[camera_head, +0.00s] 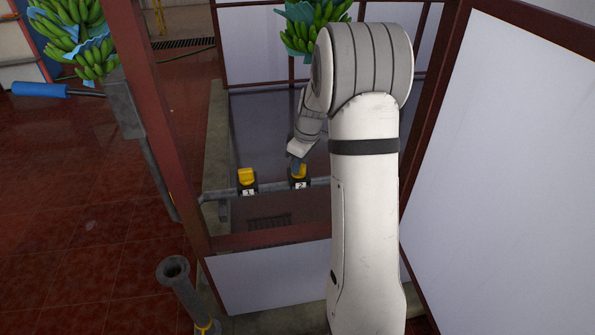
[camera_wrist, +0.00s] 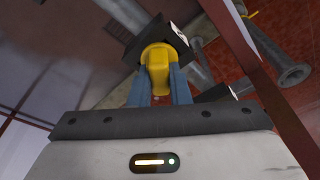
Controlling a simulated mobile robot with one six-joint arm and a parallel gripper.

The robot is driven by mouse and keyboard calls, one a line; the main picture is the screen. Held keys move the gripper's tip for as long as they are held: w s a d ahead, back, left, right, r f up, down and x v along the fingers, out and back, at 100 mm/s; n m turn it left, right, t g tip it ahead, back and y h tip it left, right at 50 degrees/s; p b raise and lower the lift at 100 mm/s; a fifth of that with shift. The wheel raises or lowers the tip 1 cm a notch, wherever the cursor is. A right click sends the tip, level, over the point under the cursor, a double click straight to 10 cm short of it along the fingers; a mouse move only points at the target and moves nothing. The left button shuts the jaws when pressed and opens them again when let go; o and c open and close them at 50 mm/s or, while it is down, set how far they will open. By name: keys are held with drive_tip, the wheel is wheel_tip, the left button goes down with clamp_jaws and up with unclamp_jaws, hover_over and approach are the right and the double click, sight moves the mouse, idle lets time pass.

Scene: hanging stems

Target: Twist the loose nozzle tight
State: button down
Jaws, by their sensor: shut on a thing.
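Two yellow nozzles sit on black holders along a grey pipe (camera_head: 222,193). Nozzle 1 (camera_head: 246,175) is on the left, above a label "1". Nozzle 2 (camera_head: 299,171) is on the right, above a label "2", partly hidden by my gripper (camera_head: 297,160). In the wrist view my gripper (camera_wrist: 161,88) has its two blue-grey fingers closed on either side of the yellow nozzle (camera_wrist: 158,68), against its black holder (camera_wrist: 144,42). I cannot tell from these frames which nozzle is loose.
Dark red posts (camera_head: 160,110) and white panels (camera_head: 515,150) frame the booth around my arm. Green banana bunches hang at the left (camera_head: 75,35) and behind my arm (camera_head: 310,22). A grey flanged pipe (camera_head: 180,285) stands at the front left.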

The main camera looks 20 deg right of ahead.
drive_tip(key=n+b, duration=0.1)
drive_tip(key=n, duration=0.2)
drive_tip(key=shift+f+n+g, duration=0.1)
drive_tip(key=shift+n+g, duration=0.2)
drive_tip(key=shift+n+y, duration=0.3)
drive_tip(key=shift+n, duration=0.3)
drive_tip(key=shift+b, duration=0.3)
drive_tip(key=n+g, duration=0.1)
drive_tip(key=n, duration=0.3)
drive_tip(key=c, duration=1.3)
unclamp_jaws()
drive_tip(key=shift+o, duration=0.5)
